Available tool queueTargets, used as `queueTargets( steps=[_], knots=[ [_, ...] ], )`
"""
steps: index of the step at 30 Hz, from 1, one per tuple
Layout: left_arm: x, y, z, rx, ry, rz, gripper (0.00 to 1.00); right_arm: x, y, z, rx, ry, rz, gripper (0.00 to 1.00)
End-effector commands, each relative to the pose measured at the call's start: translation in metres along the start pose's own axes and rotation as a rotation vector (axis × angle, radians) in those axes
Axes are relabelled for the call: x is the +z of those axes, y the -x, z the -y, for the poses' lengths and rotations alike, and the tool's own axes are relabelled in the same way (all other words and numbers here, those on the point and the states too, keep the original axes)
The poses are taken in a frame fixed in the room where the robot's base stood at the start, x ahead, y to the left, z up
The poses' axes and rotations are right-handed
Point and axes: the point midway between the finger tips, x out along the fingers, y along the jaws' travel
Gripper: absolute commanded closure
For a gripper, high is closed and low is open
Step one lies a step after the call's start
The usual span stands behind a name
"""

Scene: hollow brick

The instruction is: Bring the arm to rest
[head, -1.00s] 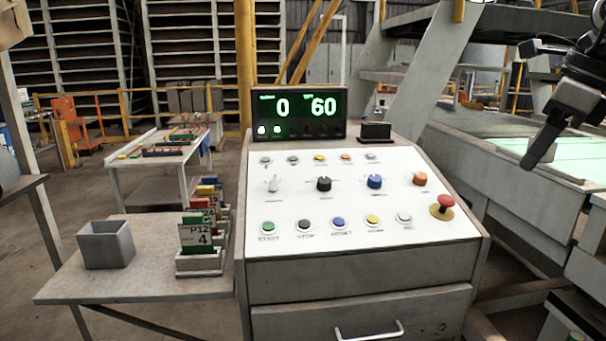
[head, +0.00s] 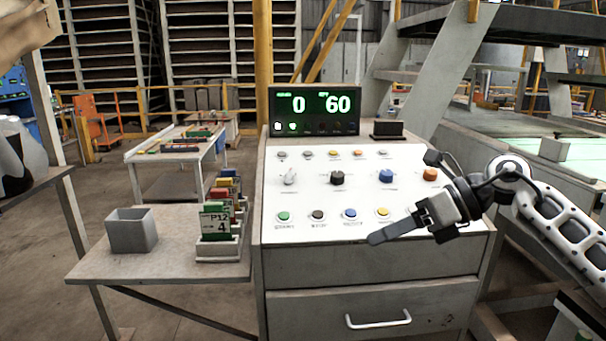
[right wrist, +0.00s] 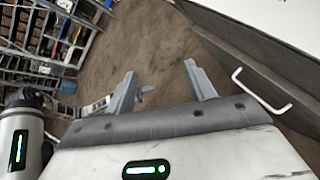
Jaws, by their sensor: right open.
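My right gripper (head: 376,237) reaches in from the right in the head view, in front of the lower right of the control panel (head: 271,190). It hides part of the panel's right side, and the red mushroom button cannot be seen. In the right wrist view the two fingers of this gripper (right wrist: 158,85) stand apart with nothing between them, over brown floor. Whether it touches the panel I cannot tell, but it looks clear of it. My left gripper does not show in the head view.
The console has a screen (head: 315,110) reading 0 and 60 and a drawer handle (head: 378,320), also in the right wrist view (right wrist: 262,95). A side table (head: 180,268) on the left bears a grey bin (head: 131,231) and a card rack (head: 218,249).

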Motion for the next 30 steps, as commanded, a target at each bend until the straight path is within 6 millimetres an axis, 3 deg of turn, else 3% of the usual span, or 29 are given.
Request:
queueTargets(
  steps=[1, 4, 8, 11, 13, 17, 20, 24, 27, 28, 30],
  knots=[
    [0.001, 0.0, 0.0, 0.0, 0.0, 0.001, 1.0, -0.01, -0.034, -0.012, 0.118, -0.09, 0.092, 0.45],
    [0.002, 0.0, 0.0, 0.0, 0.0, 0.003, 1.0, -0.017, -0.071, -0.031, 0.304, -0.3, 0.299, 0.45],
    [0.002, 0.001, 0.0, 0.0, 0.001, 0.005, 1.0, -0.032, -0.096, -0.037, 0.495, -0.66, 0.566, 0.45],
    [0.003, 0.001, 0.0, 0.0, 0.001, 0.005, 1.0, -0.055, -0.103, -0.025, 0.595, -0.99, 0.767, 0.45],
    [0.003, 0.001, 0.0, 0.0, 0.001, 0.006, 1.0, -0.082, -0.107, -0.009, 0.635, -1.241, 0.901, 0.45],
    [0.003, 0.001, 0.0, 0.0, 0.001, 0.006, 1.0, -0.159, -0.116, 0.02, 0.643, -1.744, 1.132, 0.45],
    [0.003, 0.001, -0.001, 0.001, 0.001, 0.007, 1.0, -0.234, -0.125, 0.031, 0.592, -2.121, 1.279, 0.45],
    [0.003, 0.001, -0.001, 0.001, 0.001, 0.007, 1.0, -0.327, -0.137, 0.022, 0.476, -2.535, 1.415, 0.45],
    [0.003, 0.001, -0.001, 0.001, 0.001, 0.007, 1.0, -0.374, -0.143, 0.008, 0.395, -2.739, 1.47, 0.45],
    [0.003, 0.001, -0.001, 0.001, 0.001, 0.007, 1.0, -0.384, -0.144, 0.004, -0.366, 2.725, -1.451, 0.45],
    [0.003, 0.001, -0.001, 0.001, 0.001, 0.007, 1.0, -0.402, -0.146, -0.004, -0.314, 2.673, -1.4, 0.45]
  ],
)
